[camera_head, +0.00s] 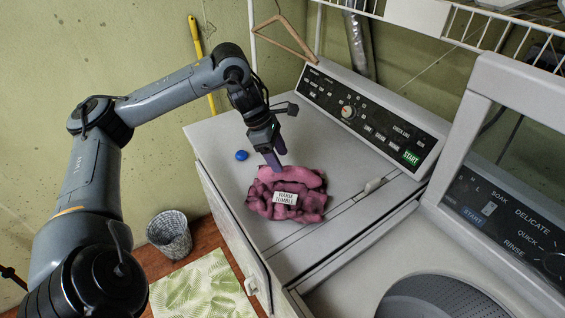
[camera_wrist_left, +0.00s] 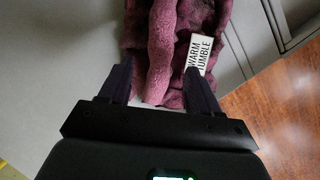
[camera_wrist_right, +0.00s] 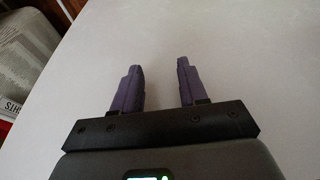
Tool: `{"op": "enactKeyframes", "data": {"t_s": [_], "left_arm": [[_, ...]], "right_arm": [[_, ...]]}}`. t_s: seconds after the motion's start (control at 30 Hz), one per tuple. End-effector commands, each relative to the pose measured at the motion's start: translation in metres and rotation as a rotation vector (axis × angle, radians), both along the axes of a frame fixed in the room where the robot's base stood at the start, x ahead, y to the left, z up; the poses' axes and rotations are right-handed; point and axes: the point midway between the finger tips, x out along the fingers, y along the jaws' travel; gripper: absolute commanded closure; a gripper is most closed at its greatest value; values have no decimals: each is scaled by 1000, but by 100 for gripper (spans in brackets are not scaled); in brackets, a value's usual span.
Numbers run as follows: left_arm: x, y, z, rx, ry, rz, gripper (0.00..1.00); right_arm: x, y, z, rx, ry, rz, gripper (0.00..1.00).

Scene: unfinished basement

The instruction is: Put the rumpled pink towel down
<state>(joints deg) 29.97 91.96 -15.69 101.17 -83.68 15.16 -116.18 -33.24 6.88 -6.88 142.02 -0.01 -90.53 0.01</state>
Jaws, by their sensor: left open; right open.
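The rumpled pink towel (camera_head: 290,207) lies in a heap on top of the dryer (camera_head: 226,141), with a white label on it. In the left wrist view the towel (camera_wrist_left: 160,50) shows a light pink fold running between the fingers and a label reading "WARM TUMBLE". My left gripper (camera_head: 275,163) is at the back edge of the towel, pointing down. In its wrist view the left gripper (camera_wrist_left: 155,82) is open, with its fingers either side of the fold; whether they touch it I cannot tell. My right gripper (camera_wrist_right: 160,80) is open and empty over a pale flat surface; it is outside the head view.
A small blue object (camera_head: 241,155) lies on the dryer left of the towel. The control panel (camera_head: 365,118) rises at the back. A washer (camera_head: 450,235) with an open lid stands right. A wastebasket (camera_head: 169,235) and leaf-patterned mat (camera_head: 205,288) are on the floor.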

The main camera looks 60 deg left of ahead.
Motion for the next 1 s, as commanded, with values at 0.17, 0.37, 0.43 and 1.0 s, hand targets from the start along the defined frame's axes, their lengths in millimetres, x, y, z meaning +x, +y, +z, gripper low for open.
{"op": "enactKeyframes", "data": {"t_s": [0.17,0.37,0.43,1.0], "left_arm": [[-10,9,34,4,1,2,37],[-18,16,57,3,0,1,37],[-20,17,62,2,1,-1,37],[-22,18,69,0,0,-1,37]], "right_arm": [[0,0,13,0,-2,0,57],[0,0,16,0,-2,0,57],[0,0,16,0,-2,0,57],[0,0,16,0,-1,0,57]]}}
